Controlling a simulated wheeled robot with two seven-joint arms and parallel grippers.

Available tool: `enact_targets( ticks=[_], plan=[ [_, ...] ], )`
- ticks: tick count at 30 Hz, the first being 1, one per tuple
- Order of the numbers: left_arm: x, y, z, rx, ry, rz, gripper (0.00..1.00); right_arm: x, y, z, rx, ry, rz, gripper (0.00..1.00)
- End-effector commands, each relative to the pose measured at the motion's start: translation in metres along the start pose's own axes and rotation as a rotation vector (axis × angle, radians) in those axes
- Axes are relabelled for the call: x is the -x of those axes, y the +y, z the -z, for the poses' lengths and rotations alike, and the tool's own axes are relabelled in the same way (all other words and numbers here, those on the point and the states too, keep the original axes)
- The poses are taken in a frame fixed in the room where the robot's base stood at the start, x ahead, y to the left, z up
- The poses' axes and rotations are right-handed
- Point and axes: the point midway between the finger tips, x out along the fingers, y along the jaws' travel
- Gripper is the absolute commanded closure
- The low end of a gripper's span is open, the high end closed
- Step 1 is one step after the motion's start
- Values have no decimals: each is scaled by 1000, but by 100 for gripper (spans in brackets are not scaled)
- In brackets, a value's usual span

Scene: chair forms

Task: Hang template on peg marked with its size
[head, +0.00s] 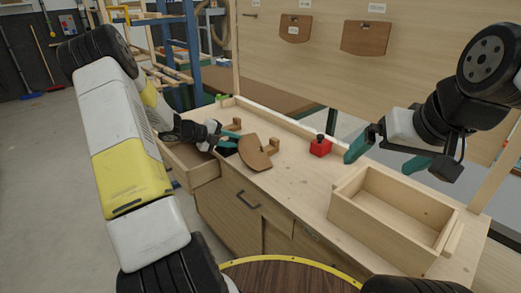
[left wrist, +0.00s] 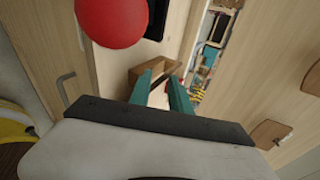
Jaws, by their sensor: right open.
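A brown curved template (head: 255,153) stands tilted above the bench top, beside a small wooden block. My left gripper (head: 229,146) is at the template's left end, its teal fingers close to or touching it. In the left wrist view the fingers (left wrist: 163,85) are a little apart with a thin brown strip near their tips; I cannot tell whether they grip it. Two brown templates (head: 296,28) (head: 365,38) hang on the upright board below white labels.
An open wooden box (head: 345,212) stands on the bench's right side. A red block with a black knob (head: 320,147) stands near the back. Small wooden blocks (head: 233,125) (head: 271,147) lie near the template. A drawer (head: 197,177) is open at left. A red ball shape (left wrist: 110,20) fills the wrist view's top left.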

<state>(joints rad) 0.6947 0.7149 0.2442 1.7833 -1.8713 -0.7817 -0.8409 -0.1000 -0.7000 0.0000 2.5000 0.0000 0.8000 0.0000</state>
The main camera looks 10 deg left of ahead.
Motion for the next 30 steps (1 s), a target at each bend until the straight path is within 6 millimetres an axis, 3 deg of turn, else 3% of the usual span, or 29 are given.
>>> enact_targets(
  ticks=[8, 24, 30],
  plan=[
    [3, 0, 0, -1, -1, 0, 77, 0, 0, 0, 0, 0, 0, 0],
    [66, 0, -1, -1, -3, -1, 77, 0, 0, 0, 0, 0, 0, 0],
    [79, 0, 0, 0, 0, 0, 77, 0, 0, 0, 0, 0, 0, 0]
  ],
)
